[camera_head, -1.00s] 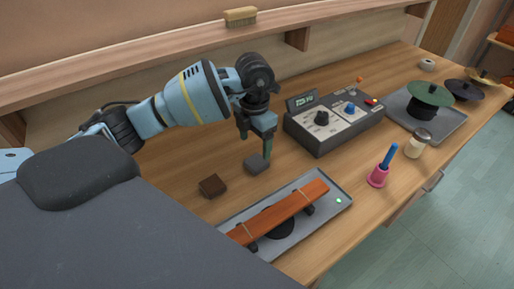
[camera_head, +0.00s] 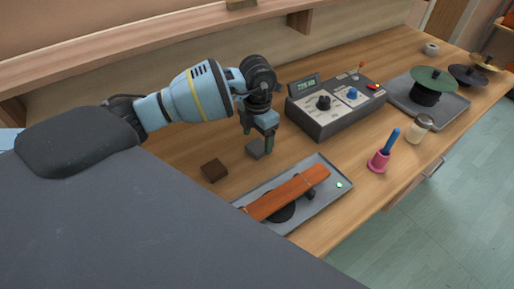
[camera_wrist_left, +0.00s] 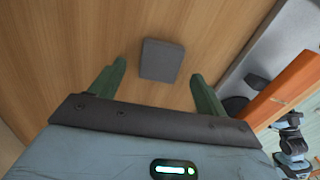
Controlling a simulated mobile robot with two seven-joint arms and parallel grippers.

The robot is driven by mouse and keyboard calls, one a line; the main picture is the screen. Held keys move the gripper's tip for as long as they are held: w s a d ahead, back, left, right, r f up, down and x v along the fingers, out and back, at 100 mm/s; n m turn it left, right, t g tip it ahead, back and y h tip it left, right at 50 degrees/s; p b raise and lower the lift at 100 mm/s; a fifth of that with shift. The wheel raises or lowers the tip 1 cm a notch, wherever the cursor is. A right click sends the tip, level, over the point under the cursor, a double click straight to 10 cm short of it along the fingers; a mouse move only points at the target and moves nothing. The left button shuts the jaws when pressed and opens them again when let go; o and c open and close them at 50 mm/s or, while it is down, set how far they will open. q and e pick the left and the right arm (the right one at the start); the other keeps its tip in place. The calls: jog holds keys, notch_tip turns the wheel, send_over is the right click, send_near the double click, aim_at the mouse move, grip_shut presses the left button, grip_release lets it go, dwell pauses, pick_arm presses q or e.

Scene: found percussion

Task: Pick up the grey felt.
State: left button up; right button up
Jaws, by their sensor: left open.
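The grey felt (camera_head: 256,149) is a small dark grey block lying flat on the wooden bench, left of the metal tray. It also shows in the left wrist view (camera_wrist_left: 161,60), between and slightly beyond the two green fingertips. My left gripper (camera_head: 258,138) is open and points down right above the felt. In the left wrist view my left gripper (camera_wrist_left: 159,75) has a finger on each side of the felt, with a gap on both sides. In the head view a finger partly covers the felt. My right gripper is not in view.
A dark brown block (camera_head: 214,171) lies left of the felt. A tray (camera_head: 323,205) with an orange-brown bar (camera_head: 290,193) is close on the right. A control box (camera_head: 330,122) stands behind. A pink-based bell with a blue handle (camera_head: 379,162) stands farther right.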

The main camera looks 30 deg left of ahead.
aim_at(257, 146)
pick_arm(q)
jog(key=shift+f, duration=1.4)
jog(key=c, duration=1)
notch_tip(257, 146, up, 10)
jog(key=shift+r, duration=0.1)
